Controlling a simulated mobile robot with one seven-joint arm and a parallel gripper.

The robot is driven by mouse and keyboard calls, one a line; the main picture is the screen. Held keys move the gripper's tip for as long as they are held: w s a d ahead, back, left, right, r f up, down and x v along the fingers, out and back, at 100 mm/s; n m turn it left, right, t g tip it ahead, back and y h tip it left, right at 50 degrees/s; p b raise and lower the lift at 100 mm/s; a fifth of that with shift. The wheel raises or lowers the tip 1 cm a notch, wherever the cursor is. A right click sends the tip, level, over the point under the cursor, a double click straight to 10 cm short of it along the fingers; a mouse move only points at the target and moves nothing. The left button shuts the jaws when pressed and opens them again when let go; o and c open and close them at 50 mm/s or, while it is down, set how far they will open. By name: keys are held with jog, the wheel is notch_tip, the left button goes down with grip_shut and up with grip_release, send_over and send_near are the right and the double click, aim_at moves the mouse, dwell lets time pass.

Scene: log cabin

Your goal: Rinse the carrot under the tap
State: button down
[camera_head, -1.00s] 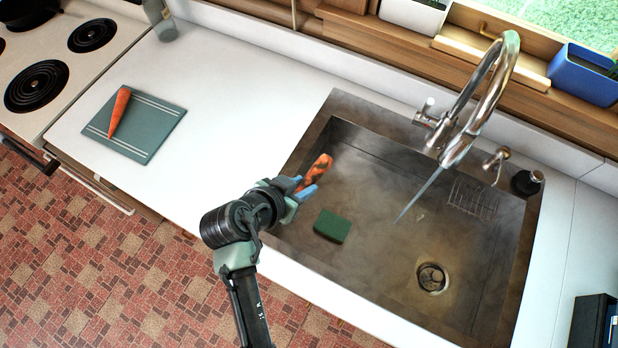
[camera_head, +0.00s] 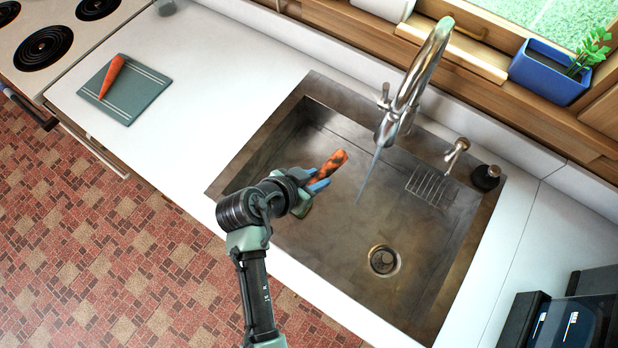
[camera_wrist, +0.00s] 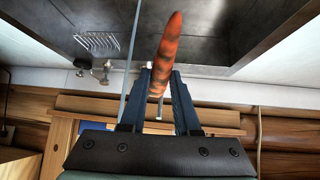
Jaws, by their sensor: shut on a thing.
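A carrot with dark dirt patches (camera_head: 329,164) is held between the blue fingers of my gripper (camera_head: 318,184), above the left part of the sink (camera_head: 330,250). In the wrist view the carrot (camera_wrist: 166,55) sticks out past the fingertips, tilted slightly, with dark spots along it. The tap (camera_head: 425,65) runs a thin water stream (camera_head: 368,178) to the right of the carrot in the head view. In the wrist view the stream (camera_wrist: 130,65) passes left of the carrot, apart from it.
A clean-looking carrot (camera_head: 112,76) lies on a grey-green board (camera_head: 140,98) on the left counter. A wire rack (camera_head: 428,188) and drain (camera_head: 383,260) are in the sink. A dark soap bottle (camera_head: 486,177) stands behind. The green sponge is mostly hidden by my gripper.

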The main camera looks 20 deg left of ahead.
jog(key=w+d+f+b, duration=0.2)
jog(key=w+d+b, duration=0.1)
jog(key=w+d, duration=0.4)
jog(key=shift+w+d+f, duration=0.2)
jog(key=shift+w+d, duration=0.15)
jog(key=shift+d, duration=0.8)
jog(key=shift+s+d, duration=0.15)
jog(key=shift+s+d+p, duration=0.25)
jog(key=shift+s+p, duration=0.05)
jog(key=shift+p, duration=0.05)
jog(key=shift+w+a, duration=0.1)
jog(key=shift+w+a+b, duration=0.3)
jog(key=shift+w+b, duration=0.05)
jog(key=shift+s+d, duration=0.15)
dwell(0.4)
jog(key=shift+s+d+p, duration=0.25)
jog(key=shift+s+p, duration=0.05)
jog(key=shift+p, duration=0.05)
jog(key=shift+s+a, duration=0.1)
jog(key=s+a, duration=0.5)
jog(key=a, duration=0.1)
jog(key=shift+p, duration=0.35)
